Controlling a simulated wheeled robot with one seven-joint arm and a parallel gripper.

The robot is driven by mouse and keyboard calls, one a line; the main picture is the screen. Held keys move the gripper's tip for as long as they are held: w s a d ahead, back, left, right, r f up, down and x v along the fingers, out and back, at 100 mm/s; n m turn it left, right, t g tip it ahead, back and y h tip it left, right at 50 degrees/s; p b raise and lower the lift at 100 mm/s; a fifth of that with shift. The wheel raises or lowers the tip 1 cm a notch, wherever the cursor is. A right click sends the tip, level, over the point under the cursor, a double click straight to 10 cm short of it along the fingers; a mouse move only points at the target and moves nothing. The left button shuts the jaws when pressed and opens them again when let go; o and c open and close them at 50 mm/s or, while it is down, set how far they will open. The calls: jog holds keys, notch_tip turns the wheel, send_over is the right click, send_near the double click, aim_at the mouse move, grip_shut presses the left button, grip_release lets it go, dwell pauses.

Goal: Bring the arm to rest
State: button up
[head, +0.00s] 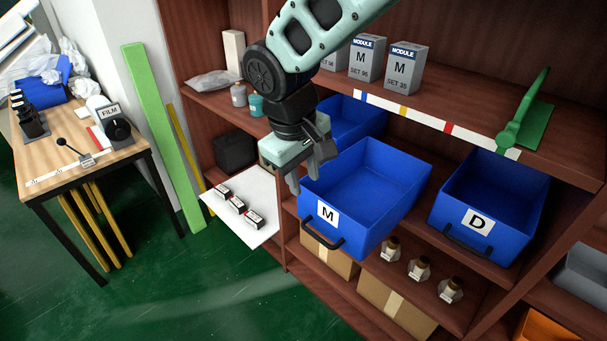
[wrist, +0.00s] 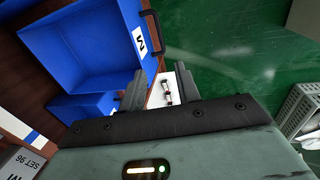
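My gripper (head: 306,176) hangs from my arm in front of the shelf, just left of the blue bin marked M (head: 376,186). In the wrist view my gripper's two fingers (wrist: 160,90) stand apart with nothing between them, so it is open and empty. The bin marked M sticks out from the shelf and looks empty. It also shows in the wrist view (wrist: 85,45), at the upper left. Below and left of my gripper is a white board (head: 262,190) with several small black-and-white boxes (head: 237,203) on it.
A blue bin marked D (head: 490,205) stands at right, and another blue bin (head: 350,118) sits farther back. Several small bottles (head: 420,268) stand on the lower shelf. Grey module boxes (head: 405,68) stand above. A wooden table (head: 70,150) is at left, with open green floor (head: 190,285) in front.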

jog(key=s+d+r+y, duration=0.1)
jog(key=s+d, duration=0.6)
jog(key=s, duration=0.3)
jog(key=s+d+m+g+y, duration=0.1)
jog(key=s+d, duration=0.6)
jog(key=s, duration=0.4)
jog(key=shift+s+r+g, duration=0.3)
jog(key=shift+r, duration=0.05)
